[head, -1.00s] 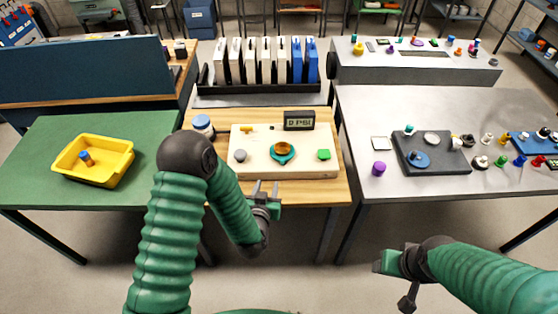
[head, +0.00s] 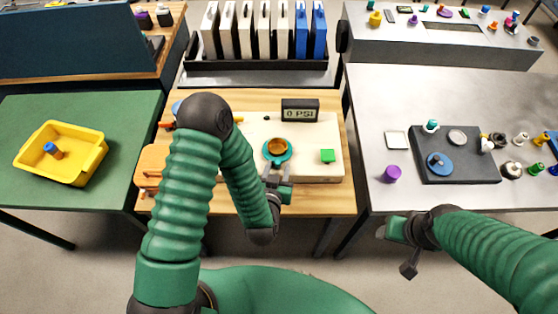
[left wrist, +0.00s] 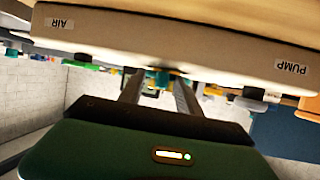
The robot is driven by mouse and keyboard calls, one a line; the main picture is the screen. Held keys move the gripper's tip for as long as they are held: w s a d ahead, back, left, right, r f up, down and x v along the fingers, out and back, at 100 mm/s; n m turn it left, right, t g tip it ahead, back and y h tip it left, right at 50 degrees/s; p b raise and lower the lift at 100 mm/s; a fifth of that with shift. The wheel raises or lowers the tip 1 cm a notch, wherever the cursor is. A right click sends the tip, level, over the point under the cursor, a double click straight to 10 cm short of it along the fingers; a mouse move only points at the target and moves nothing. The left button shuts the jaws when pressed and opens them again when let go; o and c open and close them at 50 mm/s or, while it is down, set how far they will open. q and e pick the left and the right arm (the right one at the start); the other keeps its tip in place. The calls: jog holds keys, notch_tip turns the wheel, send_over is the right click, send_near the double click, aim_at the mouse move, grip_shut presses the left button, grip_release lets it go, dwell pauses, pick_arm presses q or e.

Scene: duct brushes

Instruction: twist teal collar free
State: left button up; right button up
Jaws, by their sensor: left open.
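The teal collar (head: 288,157) is a round ring around a gold-orange centre (head: 277,146), on a cream board (head: 312,165) on the wooden table. My left gripper (head: 274,178) is open at the near side of the collar, its fingers pointing towards it. In the left wrist view, the two fingers (left wrist: 158,92) stand apart with a teal part (left wrist: 158,78) between or just beyond them; contact cannot be told. The board's edge (left wrist: 190,45) there bears AIR and PUMP labels. My right gripper (head: 391,231) hangs before the grey table, far from the collar; its jaw state is unclear.
An orange object (head: 150,165) lies left of the board. A yellow bin (head: 88,163) is on the green table. My left arm hides the board's left part.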

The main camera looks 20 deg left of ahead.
pick_arm(q)
jog(key=shift+s+r, duration=0.15)
jog(key=shift+s, duration=0.05)
jog(key=shift+w+a, duration=0.1)
jog(key=shift+a, duration=0.2)
jog(key=c, duration=0.5)
jog(key=shift+a, duration=0.1)
grip_shut()
pick_arm(e)
jog(key=shift+s+a+r, duration=0.1)
jog(key=shift+s+a, duration=0.05)
pick_arm(q)
jog(key=shift+d, duration=0.2)
